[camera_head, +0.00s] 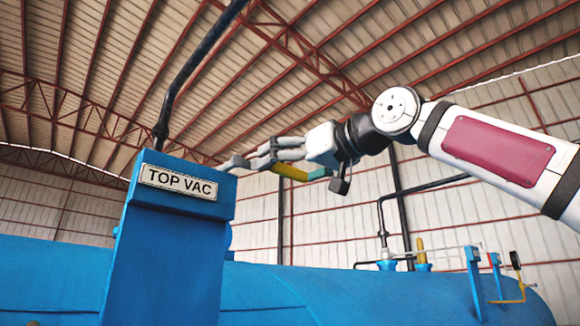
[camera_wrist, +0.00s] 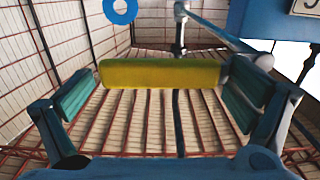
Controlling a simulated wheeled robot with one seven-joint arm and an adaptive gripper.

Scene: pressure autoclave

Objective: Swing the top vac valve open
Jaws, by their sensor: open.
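The blue housing with the TOP VAC plate (camera_head: 178,181) stands at the left in the head view. A yellow handle bar (camera_head: 290,172) shows under my gripper (camera_head: 264,158), just right of the housing. A pale grey rod (camera_wrist: 222,32) runs beyond the bar from a dark upright stem toward the right finger. How the rod joins the bar is hidden.
The blue vessel (camera_head: 370,295) fills the bottom of the head view. Pipes, a brass fitting (camera_head: 421,250) and a gauge (camera_head: 515,260) stand on it at the right. A dark pipe (camera_head: 195,65) rises from the housing. A blue ring (camera_wrist: 120,9) shows at the wrist view's top.

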